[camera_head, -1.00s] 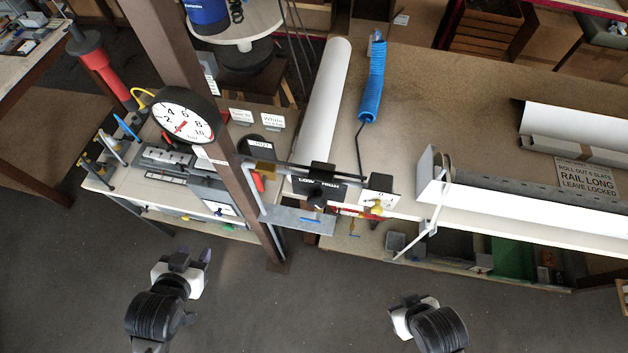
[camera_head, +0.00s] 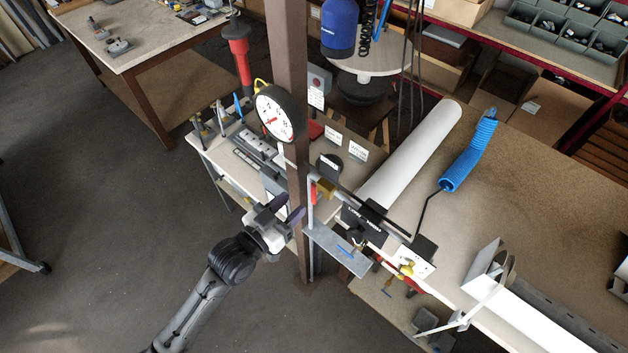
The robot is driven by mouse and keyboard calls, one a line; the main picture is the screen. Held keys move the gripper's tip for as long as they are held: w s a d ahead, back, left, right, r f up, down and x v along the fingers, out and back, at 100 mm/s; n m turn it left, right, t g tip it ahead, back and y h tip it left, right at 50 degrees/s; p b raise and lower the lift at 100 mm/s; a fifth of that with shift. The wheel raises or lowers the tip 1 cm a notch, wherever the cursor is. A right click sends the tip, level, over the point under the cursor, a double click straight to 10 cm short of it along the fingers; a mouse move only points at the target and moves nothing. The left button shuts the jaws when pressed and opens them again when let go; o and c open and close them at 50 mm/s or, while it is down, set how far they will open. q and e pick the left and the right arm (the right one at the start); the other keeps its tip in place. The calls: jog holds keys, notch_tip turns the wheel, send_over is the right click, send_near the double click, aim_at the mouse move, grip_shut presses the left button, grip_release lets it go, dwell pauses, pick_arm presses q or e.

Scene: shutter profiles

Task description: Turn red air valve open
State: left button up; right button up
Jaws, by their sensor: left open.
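My left gripper (camera_head: 287,210), with dark purple fingertips, is open beside the post, left of and slightly below the valve. It appears apart from the handle and holds nothing that I can see. My right gripper is out of view.
A round pressure gauge (camera_head: 275,114) is on the post above the gripper. A grey metal plate (camera_head: 338,250) sticks out right of the post. A white roll (camera_head: 410,155) and blue coiled hose (camera_head: 469,155) lie on the bench.

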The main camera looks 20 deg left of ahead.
aim_at(313, 186)
pick_arm(q)
jog(key=p+x, duration=0.1)
jog(key=x, duration=0.5)
jog(key=shift+w+d, duration=0.2)
jog(key=shift+w, duration=0.1)
jog(key=shift+p+x, duration=0.3)
jog(key=shift+x, duration=0.5)
jog(key=c, duration=0.8)
